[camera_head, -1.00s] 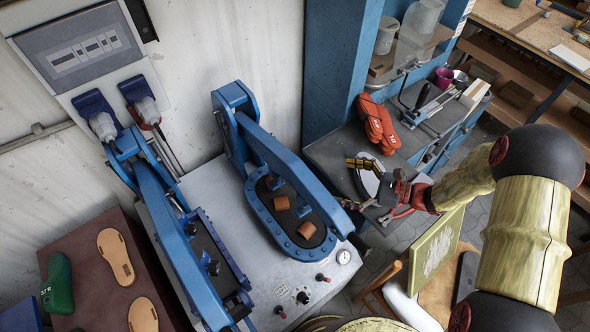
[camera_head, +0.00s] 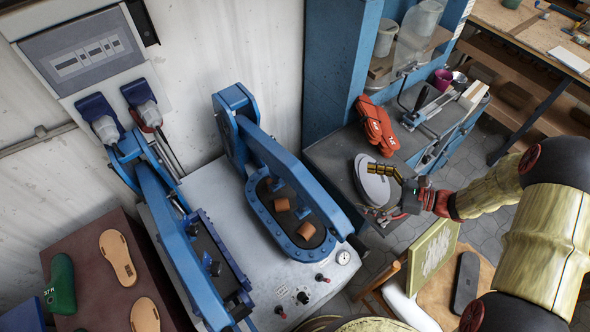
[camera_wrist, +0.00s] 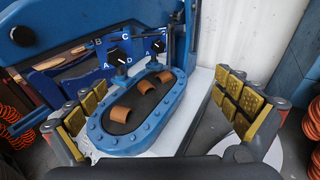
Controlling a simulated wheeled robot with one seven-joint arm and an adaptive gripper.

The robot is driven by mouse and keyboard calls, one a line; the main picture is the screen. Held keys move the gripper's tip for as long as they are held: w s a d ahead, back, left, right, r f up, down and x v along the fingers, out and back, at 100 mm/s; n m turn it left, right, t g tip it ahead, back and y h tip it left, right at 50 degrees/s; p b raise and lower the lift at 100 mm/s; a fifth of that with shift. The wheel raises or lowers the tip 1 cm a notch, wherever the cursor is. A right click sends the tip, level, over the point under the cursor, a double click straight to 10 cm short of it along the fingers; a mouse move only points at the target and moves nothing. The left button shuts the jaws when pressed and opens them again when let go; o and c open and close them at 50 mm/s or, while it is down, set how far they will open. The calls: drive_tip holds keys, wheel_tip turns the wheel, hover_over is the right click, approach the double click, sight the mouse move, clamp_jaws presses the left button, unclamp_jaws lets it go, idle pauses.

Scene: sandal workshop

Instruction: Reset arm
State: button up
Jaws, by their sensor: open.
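My gripper (camera_head: 385,170) is over the small dark bench right of the blue press, beside a round pale grey plate (camera_head: 366,186). In the wrist view my gripper (camera_wrist: 160,112) shows its yellow-padded fingers spread wide with nothing between them. Beyond the fingers in that view is the oval blue press bed (camera_wrist: 140,110) with brown blocks (camera_wrist: 121,114) on its dark pad. The same press bed shows in the head view (camera_head: 258,216), left of my gripper and apart from it.
A second blue press (camera_head: 175,245) stands at left, near a table with tan soles (camera_head: 117,257) and a green last (camera_head: 61,283). A chair with a framed panel (camera_head: 433,255) and a dark sole (camera_head: 466,282) is below my arm.

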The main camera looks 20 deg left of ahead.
drive_tip(key=shift+d+r, duration=0.2)
drive_tip(key=shift+d, duration=0.6)
drive_tip(key=shift+d+r, duration=0.15)
drive_tip(key=shift+d, duration=0.65)
drive_tip(key=s+d+f+n+g+h+b, duration=0.1)
drive_tip(key=s+d+n+g+h, duration=0.2)
drive_tip(key=s, duration=0.4)
drive_tip(key=s+d+f+n+g+h, duration=0.1)
drive_tip(key=s+d+n+h, duration=0.3)
drive_tip(key=s+n+h, duration=0.15)
drive_tip(key=s+d+r+n+t+h+b, duration=0.3)
drive_tip(key=s+d+r+n+t+b, duration=0.1)
drive_tip(key=r, duration=0.5)
drive_tip(key=s+d+r+n+t+h+b, duration=0.4)
drive_tip(key=r+n+t, duration=0.1)
drive_tip(key=r, duration=0.4)
drive_tip(key=shift+d+t, duration=0.15)
drive_tip(key=shift+t, duration=0.25)
